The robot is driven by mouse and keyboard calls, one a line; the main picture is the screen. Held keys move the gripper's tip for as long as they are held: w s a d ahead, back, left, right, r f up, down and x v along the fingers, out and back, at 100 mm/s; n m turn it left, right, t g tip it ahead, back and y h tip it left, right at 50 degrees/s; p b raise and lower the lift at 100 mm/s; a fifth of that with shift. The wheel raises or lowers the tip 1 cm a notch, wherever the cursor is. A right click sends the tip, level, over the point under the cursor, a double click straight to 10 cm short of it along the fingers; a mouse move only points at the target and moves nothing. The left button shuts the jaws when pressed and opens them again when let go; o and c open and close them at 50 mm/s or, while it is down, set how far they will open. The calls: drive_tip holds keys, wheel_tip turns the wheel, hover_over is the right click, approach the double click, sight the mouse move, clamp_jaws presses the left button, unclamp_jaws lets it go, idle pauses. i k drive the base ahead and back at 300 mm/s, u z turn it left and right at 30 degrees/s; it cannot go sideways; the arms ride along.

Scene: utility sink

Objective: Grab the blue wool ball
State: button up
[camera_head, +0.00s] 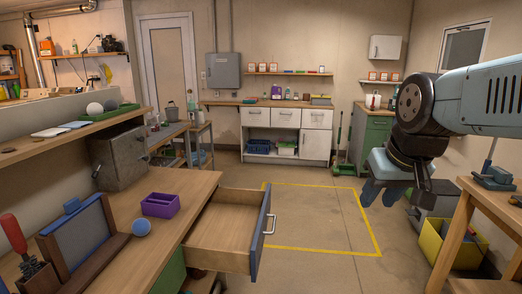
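A small round blue ball (141,227), which I take to be the blue wool ball, rests on the wooden workbench (190,190) at the lower left. It sits between a dark framed panel (82,240) and a purple bin (160,205). My gripper (381,192) hangs in the air at the right, pointing down, far from the ball. Its blue-grey fingers are small and seen at an angle, so their opening is unclear. I see nothing held between them.
An open, empty-looking drawer (221,232) juts out from the bench. A red-handled tool (14,235) stands at the bench's left end. A grey metal box (120,158) sits behind. A yellow bin (450,245) stands at right. The yellow-outlined floor (315,215) is clear.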

sight(141, 226)
drive_tip(key=u, duration=1.25)
drive_tip(key=k, duration=1.4)
drive_tip(key=z, duration=0.6)
drive_tip(key=i, duration=1)
drive_tip(key=u, duration=0.05)
